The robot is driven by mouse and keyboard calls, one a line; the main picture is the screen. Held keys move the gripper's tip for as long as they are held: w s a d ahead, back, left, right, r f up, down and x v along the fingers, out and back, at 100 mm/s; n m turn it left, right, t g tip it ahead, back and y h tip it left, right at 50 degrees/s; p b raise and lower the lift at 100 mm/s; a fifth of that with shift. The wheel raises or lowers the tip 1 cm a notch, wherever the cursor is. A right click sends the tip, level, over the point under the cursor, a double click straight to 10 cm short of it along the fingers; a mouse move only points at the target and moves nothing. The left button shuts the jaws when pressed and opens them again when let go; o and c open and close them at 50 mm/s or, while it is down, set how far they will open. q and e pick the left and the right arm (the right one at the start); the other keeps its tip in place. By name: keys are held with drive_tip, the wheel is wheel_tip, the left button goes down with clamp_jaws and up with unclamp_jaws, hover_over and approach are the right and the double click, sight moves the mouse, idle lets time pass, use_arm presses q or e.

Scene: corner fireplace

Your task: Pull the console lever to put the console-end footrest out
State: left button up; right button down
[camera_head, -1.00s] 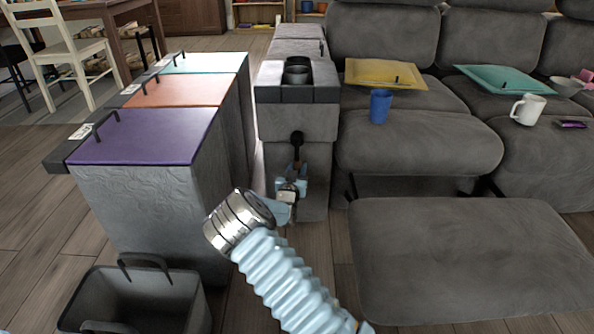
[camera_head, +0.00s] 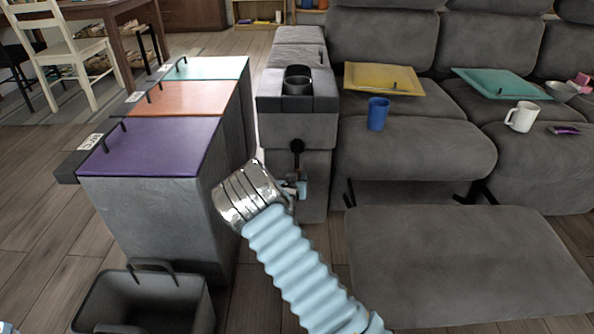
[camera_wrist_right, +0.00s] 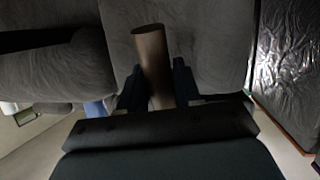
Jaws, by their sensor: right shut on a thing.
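The console (camera_head: 294,125) is the grey block at the left end of the sofa. The lever, with its round black knob (camera_head: 297,146), is on its front face. My right gripper (camera_head: 298,187) is low at the console front, partly hidden behind my metal wrist. In the right wrist view, my gripper (camera_wrist_right: 160,88) is shut on the lever's brownish shaft (camera_wrist_right: 152,60), which stands between the two dark fingers. A grey footrest (camera_head: 460,265) is out in front of the console-end seat. My left gripper is not clearly seen.
Lidded bins (camera_head: 160,146) stand left of the console, with a narrow gap between. An open grey basket (camera_head: 145,300) sits in front of them. A blue cup (camera_head: 377,114), a yellow tray (camera_head: 383,79) and a white mug (camera_head: 523,117) are on the sofa.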

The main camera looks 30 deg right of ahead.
drive_tip(key=p, duration=0.1)
drive_tip(key=s+r+g+y+p, duration=0.1)
drive_tip(key=p, duration=0.1)
drive_tip(key=shift+a+r, duration=0.25)
drive_tip(key=shift+a, duration=0.15)
drive_tip(key=shift+s+a+g+y+p, duration=0.15)
drive_tip(key=shift+s+g+y+p, duration=0.15)
drive_tip(key=shift+g+p, duration=0.45)
drive_tip(key=c, duration=0.9)
unclamp_jaws()
drive_tip(key=p+v, duration=0.2)
drive_tip(key=v, duration=1.1)
drive_tip(key=shift+s+a, duration=0.2)
drive_tip(key=shift+s, duration=0.2)
